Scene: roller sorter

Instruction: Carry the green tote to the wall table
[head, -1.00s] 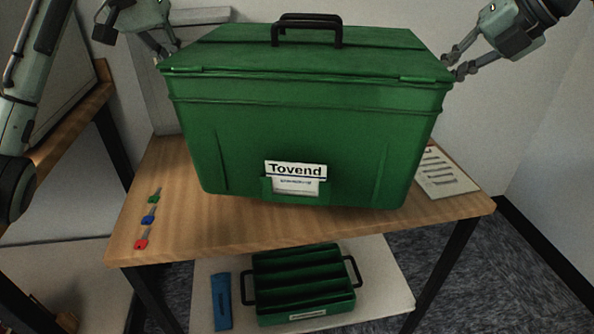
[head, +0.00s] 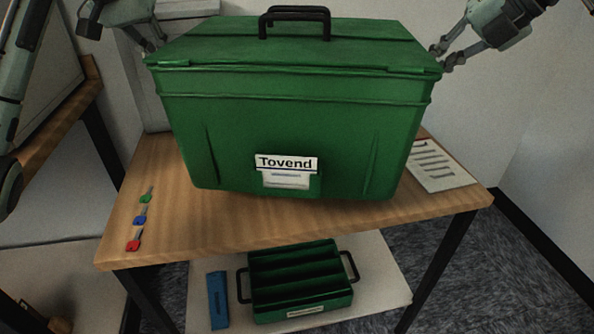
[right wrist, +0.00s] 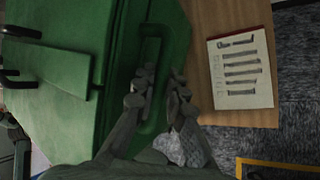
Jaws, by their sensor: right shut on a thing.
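The large green tote (head: 290,125) fills the middle of the head view, upright, lid closed, with a black top handle and a white "Tovend" label. It is over the wooden table (head: 240,230); I cannot tell whether its base touches the top. My right gripper (head: 443,55) is at the tote's right end; in the right wrist view its fingers (right wrist: 161,88) are shut on the green side handle (right wrist: 150,45). My left gripper (head: 152,45) is at the left end, its fingertips hidden behind the tote, so its grip does not show.
Several coloured keys (head: 140,218) lie at the table's left, and a printed sheet (head: 438,168) at its right. A green divided tray (head: 300,280) and a blue item (head: 218,300) sit on the lower shelf. Another wooden surface (head: 65,120) stands at left. Carpet is clear at right.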

